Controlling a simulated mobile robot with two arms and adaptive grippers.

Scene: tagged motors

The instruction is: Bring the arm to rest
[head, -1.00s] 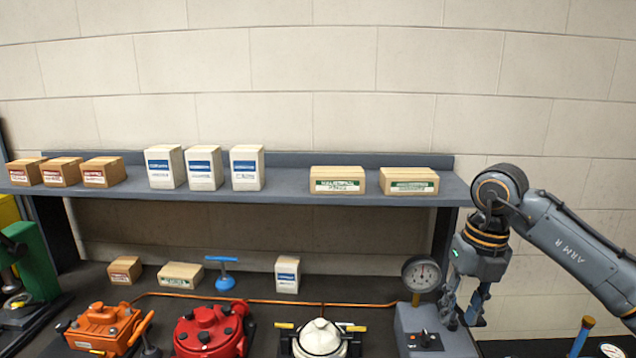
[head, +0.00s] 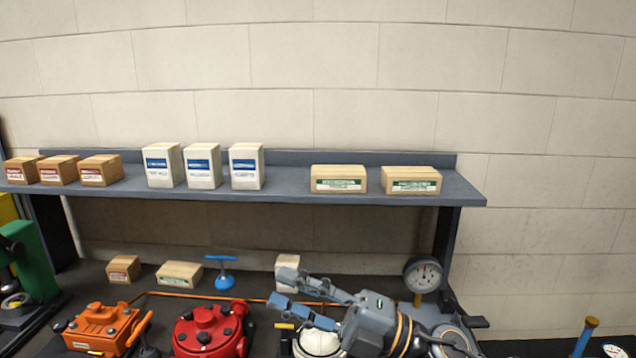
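My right gripper (head: 305,297) is low over the bench in the head view, with its fingers pointing left. The fingers are spread apart, and nothing shows between them. It is in front of the white round-topped motor (head: 320,343) and hides part of it. The red motor (head: 208,330) and the orange motor (head: 102,327) stand to its left on the bench. My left gripper is not in view.
A shelf (head: 290,197) above the bench holds several brown, white and tan boxes. Small boxes (head: 180,274) and a blue T-handled tool (head: 221,272) stand behind the motors. A gauge (head: 423,274) stands right of the gripper. A green machine (head: 32,262) is at far left.

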